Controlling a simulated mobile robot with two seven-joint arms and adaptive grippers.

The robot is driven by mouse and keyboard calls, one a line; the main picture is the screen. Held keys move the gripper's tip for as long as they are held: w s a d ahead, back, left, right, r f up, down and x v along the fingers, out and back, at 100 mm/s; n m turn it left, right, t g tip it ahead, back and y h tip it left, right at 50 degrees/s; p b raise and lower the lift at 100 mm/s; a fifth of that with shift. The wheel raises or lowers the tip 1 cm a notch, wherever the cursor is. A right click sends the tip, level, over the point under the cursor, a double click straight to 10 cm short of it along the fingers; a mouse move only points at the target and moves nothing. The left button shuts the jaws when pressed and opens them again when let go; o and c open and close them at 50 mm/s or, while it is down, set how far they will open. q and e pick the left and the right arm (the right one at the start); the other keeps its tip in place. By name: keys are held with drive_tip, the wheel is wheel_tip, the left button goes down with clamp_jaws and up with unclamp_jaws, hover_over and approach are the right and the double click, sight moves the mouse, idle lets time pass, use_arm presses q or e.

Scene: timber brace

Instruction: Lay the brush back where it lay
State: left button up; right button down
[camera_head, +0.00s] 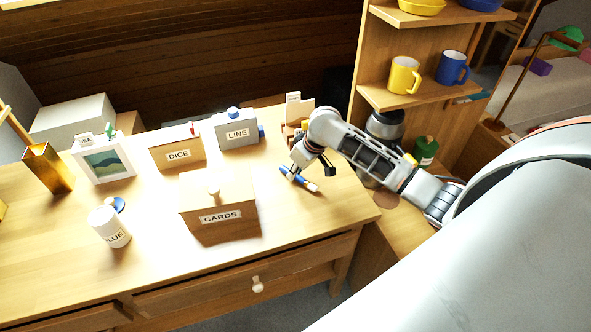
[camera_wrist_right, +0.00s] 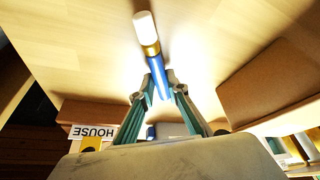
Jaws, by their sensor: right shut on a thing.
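The brush has a blue handle, a gold band and a pale bristle end. In the head view the brush (camera_head: 311,186) is at the right part of the desk top (camera_head: 330,212), its bristle end toward the front right. My right gripper (camera_head: 292,174) is shut on its blue handle. In the right wrist view the brush (camera_wrist_right: 155,66) sits between the two fingers (camera_wrist_right: 159,92), bristle end pointing away. It is at or just above the wood; I cannot tell if it touches. The fingers hide part of the handle. My left gripper is not in view.
The CARDS box (camera_head: 217,203) stands left of the brush. The LINE box (camera_head: 237,130), DICE box (camera_head: 177,150) and a small wooden holder (camera_head: 298,113) stand behind. A white GLUE pot (camera_head: 110,227) is at left. Desk wood in front of the brush is clear.

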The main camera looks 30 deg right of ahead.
drive_tip(key=c, duration=1.9)
unclamp_jaws()
drive_tip(key=v, duration=1.2)
drive_tip(key=shift+s+f, duration=0.1)
drive_tip(key=shift+s, duration=0.05)
